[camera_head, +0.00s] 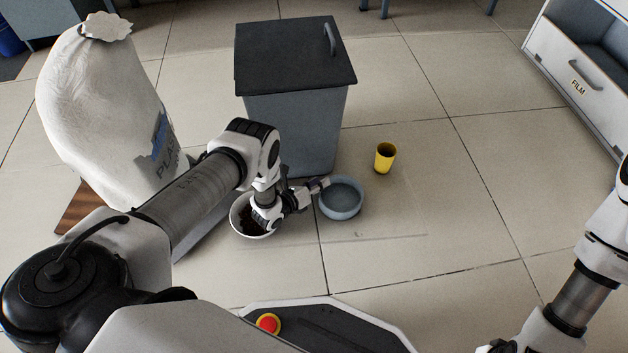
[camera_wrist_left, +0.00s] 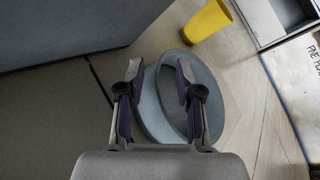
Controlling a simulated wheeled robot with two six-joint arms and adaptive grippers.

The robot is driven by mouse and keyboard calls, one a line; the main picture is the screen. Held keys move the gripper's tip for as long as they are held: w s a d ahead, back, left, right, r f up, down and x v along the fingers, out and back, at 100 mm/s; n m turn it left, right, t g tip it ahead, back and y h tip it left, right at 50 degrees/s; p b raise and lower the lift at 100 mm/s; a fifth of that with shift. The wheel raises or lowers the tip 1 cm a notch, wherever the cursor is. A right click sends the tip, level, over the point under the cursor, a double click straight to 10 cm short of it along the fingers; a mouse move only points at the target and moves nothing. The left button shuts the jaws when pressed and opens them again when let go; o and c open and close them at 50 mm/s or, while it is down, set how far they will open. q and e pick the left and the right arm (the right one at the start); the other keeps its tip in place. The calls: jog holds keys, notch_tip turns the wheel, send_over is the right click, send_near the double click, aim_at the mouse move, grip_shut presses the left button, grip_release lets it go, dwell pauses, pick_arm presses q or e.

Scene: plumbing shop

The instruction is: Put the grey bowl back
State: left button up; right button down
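The grey bowl (camera_head: 341,198) stands upright on the tiled floor, just right of the front of the grey bin. It also shows in the left wrist view (camera_wrist_left: 212,95), beyond and partly behind the fingers. My left gripper (camera_head: 322,185) is at the bowl's left rim. In the left wrist view its two fingers (camera_wrist_left: 158,85) are apart, with part of the bowl's rim showing between them; I cannot tell if they touch it.
A white bowl (camera_head: 234,214) with dark contents sits under my left wrist. A grey bin (camera_head: 300,120) with a dark lid stands behind. A yellow cup (camera_head: 385,160) stands behind the grey bowl to the right. A white sack (camera_head: 95,110) is at left. Floor at right is clear.

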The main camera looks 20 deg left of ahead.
pick_arm(q)
jog(key=v, duration=1.2)
jog(key=shift+w, duration=0.1)
